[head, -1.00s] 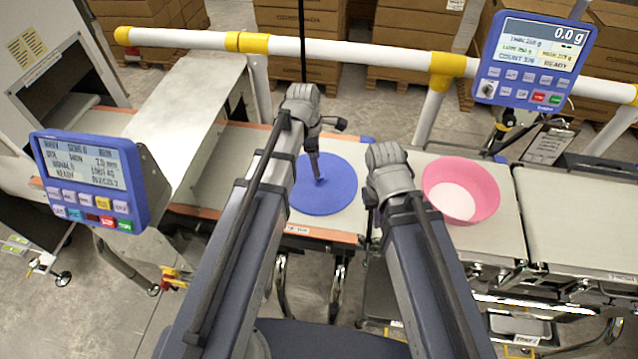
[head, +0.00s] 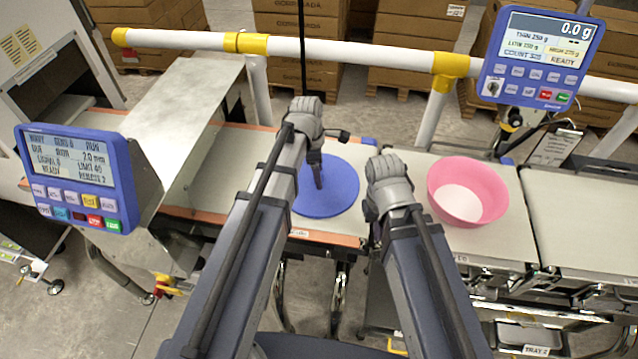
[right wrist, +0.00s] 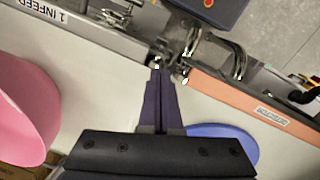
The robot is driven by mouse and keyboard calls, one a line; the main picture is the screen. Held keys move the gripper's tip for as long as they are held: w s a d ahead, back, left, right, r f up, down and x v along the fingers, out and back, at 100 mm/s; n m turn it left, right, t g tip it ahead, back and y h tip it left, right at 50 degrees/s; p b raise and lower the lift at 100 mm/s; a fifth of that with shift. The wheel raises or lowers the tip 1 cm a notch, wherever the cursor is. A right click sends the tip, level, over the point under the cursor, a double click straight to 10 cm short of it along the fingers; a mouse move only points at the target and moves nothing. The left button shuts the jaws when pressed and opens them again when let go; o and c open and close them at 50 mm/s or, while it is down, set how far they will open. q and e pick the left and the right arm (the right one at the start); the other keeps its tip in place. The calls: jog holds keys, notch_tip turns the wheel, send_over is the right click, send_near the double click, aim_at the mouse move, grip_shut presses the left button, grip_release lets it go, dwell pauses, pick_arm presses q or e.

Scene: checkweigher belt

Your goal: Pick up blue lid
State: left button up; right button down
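The blue lid (head: 340,200) is a flat round disc lying on the belt section left of the pink bowl. Its right wrist view part (right wrist: 225,135) is cut off by my gripper body. My left gripper (head: 318,185) points down over the lid's middle, its fingertips at or just above the surface; contact cannot be told. Its fingers look like one narrow bar, so their gap is unclear, and they hide the lid's centre. My right gripper (right wrist: 160,72) has its fingers together with nothing between them. In the head view it (head: 370,212) hangs between lid and bowl.
The pink bowl (head: 490,190) stands on the belt section at right. A white rail (head: 350,53) with yellow joints runs behind the belts. Blue display units stand at left (head: 75,170) and upper right (head: 540,60). A metal cover (head: 185,105) sits left of the lid.

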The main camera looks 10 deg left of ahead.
pick_arm(q)
grip_shut()
dwell(0.3)
jog(key=shift+r, duration=0.1)
notch_tip(320, 180, up, 8)
jog(key=p, duration=0.8)
dwell(0.6)
